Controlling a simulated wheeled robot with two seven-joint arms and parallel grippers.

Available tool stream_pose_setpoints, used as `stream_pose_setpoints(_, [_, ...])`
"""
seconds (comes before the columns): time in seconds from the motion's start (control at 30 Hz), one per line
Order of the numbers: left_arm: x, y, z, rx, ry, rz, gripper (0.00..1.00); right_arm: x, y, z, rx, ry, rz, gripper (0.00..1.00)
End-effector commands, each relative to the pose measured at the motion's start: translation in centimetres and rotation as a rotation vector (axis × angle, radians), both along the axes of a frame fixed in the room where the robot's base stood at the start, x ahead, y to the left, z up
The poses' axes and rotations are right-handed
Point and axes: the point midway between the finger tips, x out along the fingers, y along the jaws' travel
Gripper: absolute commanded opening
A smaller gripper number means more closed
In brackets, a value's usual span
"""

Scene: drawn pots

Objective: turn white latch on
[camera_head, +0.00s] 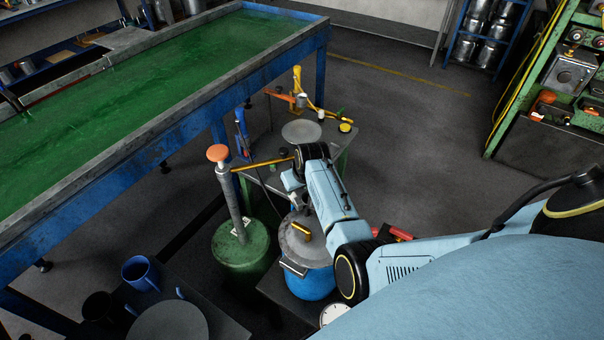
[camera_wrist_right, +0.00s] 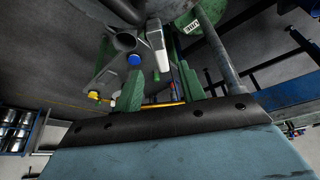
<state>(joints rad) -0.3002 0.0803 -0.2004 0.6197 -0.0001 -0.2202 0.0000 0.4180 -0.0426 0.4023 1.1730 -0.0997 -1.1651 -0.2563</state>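In the right wrist view a white elongated latch (camera_wrist_right: 156,36) stands out beside a grey round pipe end, ahead of my right gripper. My right gripper (camera_wrist_right: 160,74) shows two green fingers spread apart, with nothing held between them. The latch lies beyond the fingertips, roughly in line with the gap; I see no contact. In the head view my light blue right arm reaches in from the right, and its end is over the blue pot (camera_head: 309,284). A small white part shows there, partly hidden by the arm; I cannot tell whether it is the latch. My left gripper is out of view.
A green pot (camera_head: 240,250) with an orange-topped post stands left of the blue pot. A small table (camera_head: 262,178) with coloured fittings is behind them. A long green-topped bench (camera_head: 150,80) fills the left. A blue mug (camera_head: 141,274) is at front left. Floor is clear at back right.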

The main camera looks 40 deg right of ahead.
Motion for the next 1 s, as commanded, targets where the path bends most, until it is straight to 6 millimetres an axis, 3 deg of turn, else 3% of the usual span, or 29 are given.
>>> stream_pose_setpoints(0.2, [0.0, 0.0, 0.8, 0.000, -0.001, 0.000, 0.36, -1.4, 0.2, 3.5, -0.001, -0.002, 0.000, 0.40])
stream_pose_setpoints(0.4, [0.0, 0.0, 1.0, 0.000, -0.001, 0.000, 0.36, -2.3, 0.3, 5.6, 0.000, -0.002, 0.000, 0.40])
stream_pose_setpoints(1.0, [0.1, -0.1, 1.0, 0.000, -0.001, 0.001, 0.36, -2.6, 0.3, 6.3, 0.000, -0.001, 0.000, 0.40])
